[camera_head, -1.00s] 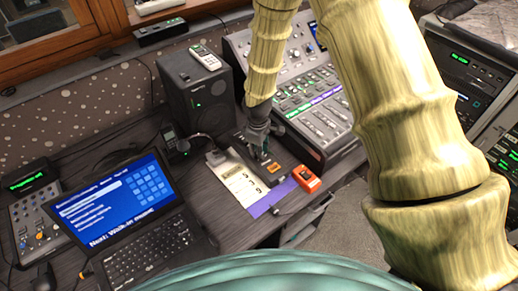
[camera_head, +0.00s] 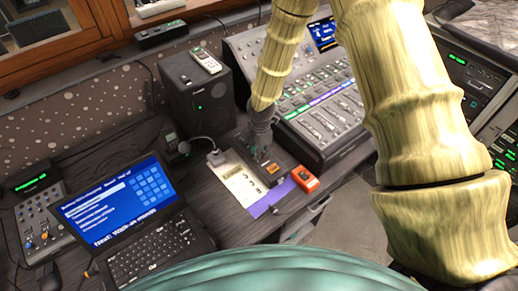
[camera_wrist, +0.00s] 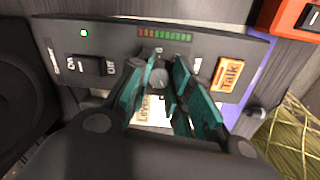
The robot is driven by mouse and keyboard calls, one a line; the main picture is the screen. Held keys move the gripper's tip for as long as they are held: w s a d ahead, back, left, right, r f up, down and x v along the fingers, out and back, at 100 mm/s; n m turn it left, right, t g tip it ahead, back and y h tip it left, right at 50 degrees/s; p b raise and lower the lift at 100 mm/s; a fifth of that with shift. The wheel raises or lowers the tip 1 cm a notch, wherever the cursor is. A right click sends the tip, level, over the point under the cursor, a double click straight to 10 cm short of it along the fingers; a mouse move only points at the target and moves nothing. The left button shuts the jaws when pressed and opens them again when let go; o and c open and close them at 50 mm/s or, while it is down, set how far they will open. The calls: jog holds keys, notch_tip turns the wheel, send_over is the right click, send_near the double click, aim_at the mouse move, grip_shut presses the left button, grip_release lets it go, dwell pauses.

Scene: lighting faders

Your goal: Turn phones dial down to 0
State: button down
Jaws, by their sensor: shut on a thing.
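A black box (camera_head: 284,163) with a panel of controls lies on the desk. In the wrist view its panel (camera_wrist: 222,50) carries an On/Off switch (camera_wrist: 90,67), a row of level lights (camera_wrist: 165,34) and an orange Talk button (camera_wrist: 229,75). A small grey round dial (camera_wrist: 158,78) sits between the green fingers of my gripper (camera_wrist: 160,80), which are shut on it. I cannot read a phones label; the fingers cover part of the panel. In the head view my gripper (camera_head: 259,148) is down at the box, and the dial is hidden.
An orange-red box (camera_head: 305,179) lies just right of the black box. A large fader console (camera_head: 320,95) stands behind right, a black speaker (camera_head: 197,103) behind left. An open laptop (camera_head: 130,205) is at the left. A light sheet (camera_head: 238,184) lies beside the box.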

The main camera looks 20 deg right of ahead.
jog(key=shift+w+n+p, duration=0.1)
jog(key=shift+n+p, duration=0.25)
jog(key=shift+n, duration=0.75)
jog(key=c, duration=1.3)
grip_release()
jog(key=shift+o, duration=0.2)
notch_tip(320, 180, up, 12)
jog(key=shift+s+d, duration=0.2)
jog(key=shift+s, duration=0.2)
jog(key=shift+f, duration=0.1)
